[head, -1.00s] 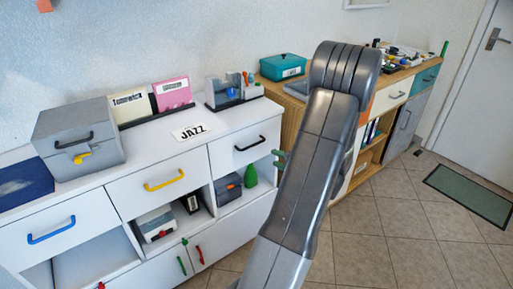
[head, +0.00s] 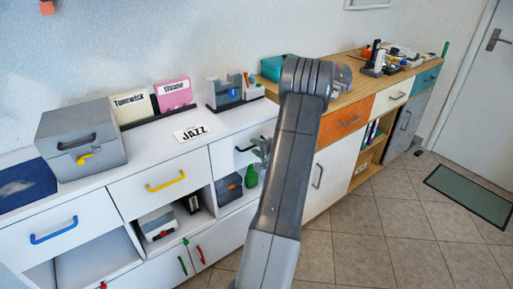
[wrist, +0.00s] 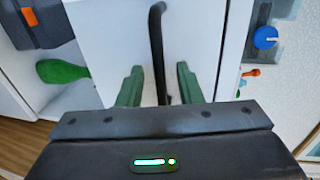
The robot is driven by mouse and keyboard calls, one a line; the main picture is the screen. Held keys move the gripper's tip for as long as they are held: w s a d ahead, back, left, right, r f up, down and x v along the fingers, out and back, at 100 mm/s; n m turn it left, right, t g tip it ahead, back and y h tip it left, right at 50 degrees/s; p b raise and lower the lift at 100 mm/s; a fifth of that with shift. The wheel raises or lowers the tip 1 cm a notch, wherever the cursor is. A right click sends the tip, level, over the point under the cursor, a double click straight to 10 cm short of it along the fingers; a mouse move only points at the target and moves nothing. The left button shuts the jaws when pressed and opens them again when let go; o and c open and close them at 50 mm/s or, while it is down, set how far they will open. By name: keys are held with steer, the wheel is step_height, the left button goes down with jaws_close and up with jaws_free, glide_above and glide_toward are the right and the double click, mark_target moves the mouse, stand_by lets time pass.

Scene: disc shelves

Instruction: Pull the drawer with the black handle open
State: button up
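The white drawer (head: 224,159) with the black handle (head: 241,149) is at the right end of the white cabinet's top row. It looks closed, its front flush with the cabinet. My gripper (head: 262,149) is in front of this drawer, partly hidden by my arm. In the wrist view my gripper (wrist: 159,86) is open, with green fingers. The black bar handle (wrist: 157,40) runs between the fingers, with a visible gap on each side. The drawer front (wrist: 112,40) lies behind it.
Neighbouring drawers have a yellow handle (head: 165,181) and a blue handle (head: 52,231). A green bottle (head: 251,176) and a dark box (head: 228,188) stand in the open shelf below. A grey box (head: 80,137) is on top.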

steer(key=shift+c, duration=0.2)
jaws_close()
steer(key=shift+s+f, duration=0.1)
steer(key=f+b+v, duration=0.2)
steer(key=b+v, duration=0.2)
steer(key=v, duration=0.5)
steer(key=f+b+v, duration=0.1)
steer(key=b+v, duration=0.3)
steer(key=v, duration=0.4)
steer(key=s+f+b+v, duration=0.1)
steer(key=b+v, duration=0.3)
steer(key=v, duration=0.5)
steer(key=shift+s+d+f, duration=0.3)
steer(key=shift+d+f, duration=0.25)
steer(key=shift+f, duration=0.1)
